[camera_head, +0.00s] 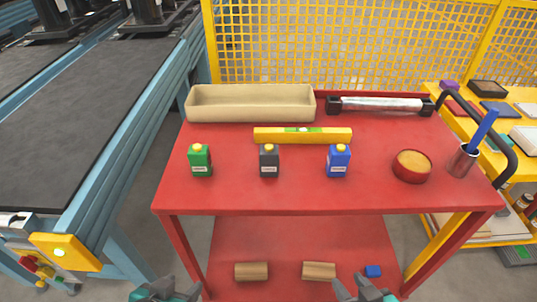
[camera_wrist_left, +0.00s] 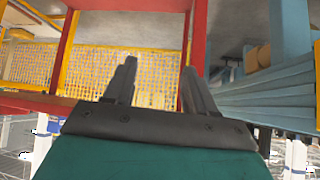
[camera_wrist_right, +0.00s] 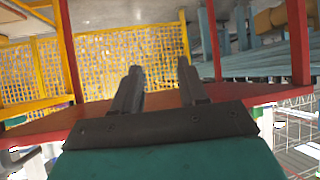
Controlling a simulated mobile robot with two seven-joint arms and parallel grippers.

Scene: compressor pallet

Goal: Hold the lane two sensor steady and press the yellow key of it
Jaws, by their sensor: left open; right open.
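Three small sensor boxes with yellow keys on top stand upright in a row on the red table. One is green (camera_head: 200,161), one dark grey (camera_head: 269,161) in the middle, and one blue (camera_head: 338,161). Their white labels are too small to read, so I cannot tell from them which is lane two. My left gripper (camera_head: 172,288) and right gripper (camera_head: 361,289) are at the bottom edge of the head view, in front of the table and well short of the sensors. Both are open and empty. The wrist views show no sensor.
Behind the sensors are a yellow level (camera_head: 303,135), a beige tray (camera_head: 251,115) and a wrapped bar (camera_head: 380,104). A bowl (camera_head: 411,167) and a cup (camera_head: 462,160) stand right. The table's front edge (camera_head: 330,211) and lower shelf (camera_head: 300,243) face me. A conveyor (camera_head: 80,120) runs left.

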